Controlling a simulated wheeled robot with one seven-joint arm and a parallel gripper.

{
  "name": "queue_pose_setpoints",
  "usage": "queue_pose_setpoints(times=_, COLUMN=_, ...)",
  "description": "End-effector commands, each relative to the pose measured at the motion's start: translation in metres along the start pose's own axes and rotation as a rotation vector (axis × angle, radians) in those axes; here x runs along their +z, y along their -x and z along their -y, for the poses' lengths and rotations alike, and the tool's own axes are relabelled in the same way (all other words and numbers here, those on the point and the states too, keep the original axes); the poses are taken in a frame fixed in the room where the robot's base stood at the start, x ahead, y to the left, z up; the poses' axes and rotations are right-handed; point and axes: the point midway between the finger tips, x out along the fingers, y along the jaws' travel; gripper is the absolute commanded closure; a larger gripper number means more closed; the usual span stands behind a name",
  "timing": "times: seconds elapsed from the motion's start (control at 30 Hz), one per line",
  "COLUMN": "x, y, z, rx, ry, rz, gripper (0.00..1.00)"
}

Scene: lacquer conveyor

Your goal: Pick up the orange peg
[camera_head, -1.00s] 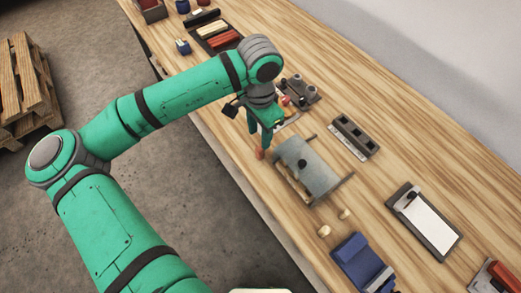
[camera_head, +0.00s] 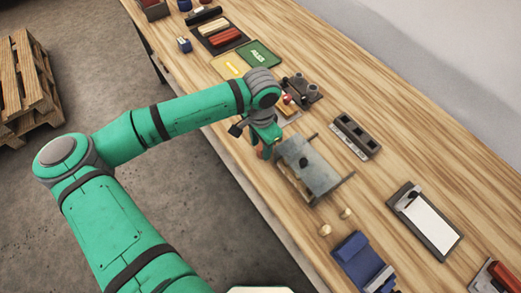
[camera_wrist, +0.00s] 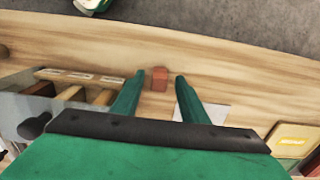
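The orange peg (camera_wrist: 159,79) is a short block near the bench edge. In the wrist view it shows between the tips of my gripper's two green fingers (camera_wrist: 162,83), with a gap on each side. My gripper is open, and the fingers do not appear to touch the peg. In the head view, the orange peg (camera_head: 262,151) is partly hidden below my gripper (camera_head: 265,140), beside the grey box-like fixture. The exact height of the fingertips over the bench is hard to tell.
The grey fixture (camera_head: 312,168), with wooden rods (camera_wrist: 70,93) at its side, stands close to my gripper. A white sheet (camera_wrist: 202,112) and a yellow mat (camera_wrist: 293,139) lie on the other side. A blue block (camera_head: 360,262) and two small wooden pegs (camera_head: 324,230) lie nearer.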

Motion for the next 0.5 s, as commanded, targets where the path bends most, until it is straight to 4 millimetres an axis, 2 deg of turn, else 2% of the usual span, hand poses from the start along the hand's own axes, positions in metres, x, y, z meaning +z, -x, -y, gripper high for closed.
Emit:
queue_pose_setpoints(times=0.03, x=-0.0002, y=0.0001, z=-0.0002, rx=0.000, ry=0.000, rz=0.000, gripper=0.60)
queue_pose_setpoints(times=0.07, x=-0.0002, y=0.0002, z=-0.0002, rx=0.000, ry=0.000, rz=0.000, gripper=0.65)
queue_pose_setpoints(times=0.2, x=0.0009, y=0.0003, z=0.0006, rx=0.000, ry=0.003, rz=0.000, gripper=0.98)
queue_pose_setpoints(times=0.5, x=0.0018, y=0.0008, z=0.0014, rx=0.000, ry=0.005, rz=-0.001, gripper=1.00)
